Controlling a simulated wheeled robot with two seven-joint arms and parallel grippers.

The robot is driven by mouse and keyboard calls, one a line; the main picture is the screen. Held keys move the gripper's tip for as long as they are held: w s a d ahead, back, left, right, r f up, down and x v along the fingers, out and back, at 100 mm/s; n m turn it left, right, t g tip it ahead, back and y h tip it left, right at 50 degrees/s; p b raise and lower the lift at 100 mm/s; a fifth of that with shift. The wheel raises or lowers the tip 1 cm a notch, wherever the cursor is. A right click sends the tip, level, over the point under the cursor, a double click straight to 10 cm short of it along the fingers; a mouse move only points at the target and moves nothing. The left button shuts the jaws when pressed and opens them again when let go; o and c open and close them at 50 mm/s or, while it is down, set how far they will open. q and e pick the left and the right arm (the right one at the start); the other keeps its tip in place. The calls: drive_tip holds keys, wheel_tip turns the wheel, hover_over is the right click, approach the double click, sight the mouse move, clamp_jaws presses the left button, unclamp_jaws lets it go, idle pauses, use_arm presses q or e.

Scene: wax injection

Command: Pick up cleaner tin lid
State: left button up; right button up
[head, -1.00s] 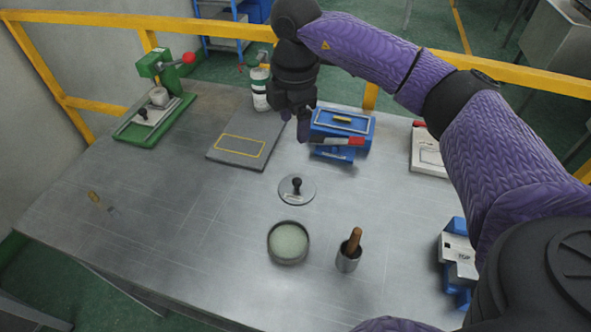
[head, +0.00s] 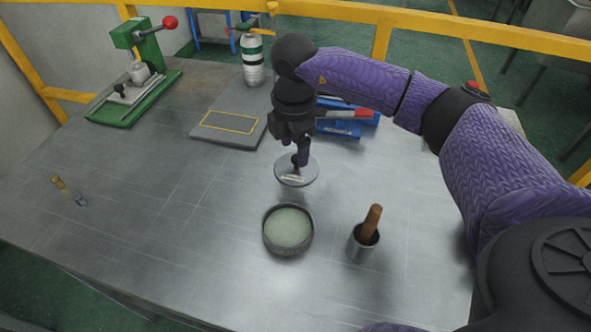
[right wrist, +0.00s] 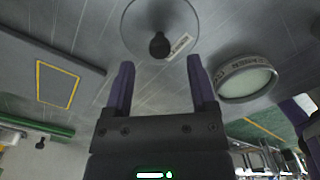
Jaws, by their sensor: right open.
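The cleaner tin lid (head: 297,172) is a flat round grey disc with a black knob and a small label. It lies on the metal table behind the open tin (head: 288,230), which holds pale green material. My right gripper (head: 300,158) is above the lid, its fingers hiding much of the knob in the head view. In the right wrist view the gripper (right wrist: 158,75) is open and empty, with the lid (right wrist: 150,30) and its knob beyond the fingertips, roughly between their lines. The tin (right wrist: 245,80) shows to the right there. My left gripper is not in view.
A metal cup with a wooden-handled tool (head: 365,238) stands right of the tin. Behind are a dark plate with a yellow outline (head: 225,128), a blue box (head: 340,128), a striped bottle (head: 253,62) and a green press (head: 140,90). The table's left front is mostly clear.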

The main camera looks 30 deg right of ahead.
drive_tip(key=f, duration=0.1)
drive_tip(key=f+b, duration=0.1)
drive_tip(key=f, duration=0.1)
drive_tip(key=shift+d+f, duration=0.25)
drive_tip(key=shift+f, duration=0.15)
